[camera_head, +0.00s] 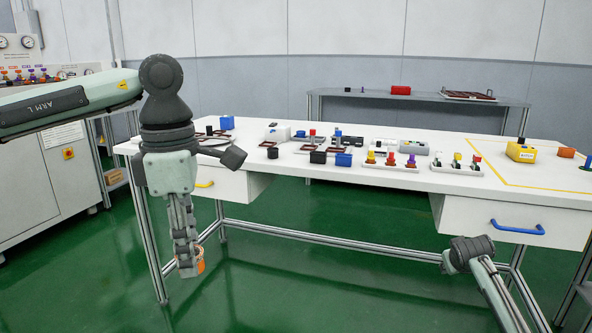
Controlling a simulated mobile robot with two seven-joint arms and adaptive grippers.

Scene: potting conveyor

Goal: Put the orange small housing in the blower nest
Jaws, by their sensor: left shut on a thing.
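My left gripper (188,268) points down in front of the white table, over the green floor and below the tabletop. It is shut on a small orange piece (201,266), which looks like the orange small housing. The fingers hide most of it. I cannot tell for sure which fixture is the blower nest. Part of my right arm shows at the lower right, but its gripper cannot be made out.
A rear bench (420,97) stands behind. Drawers with handles hang below the tabletop.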

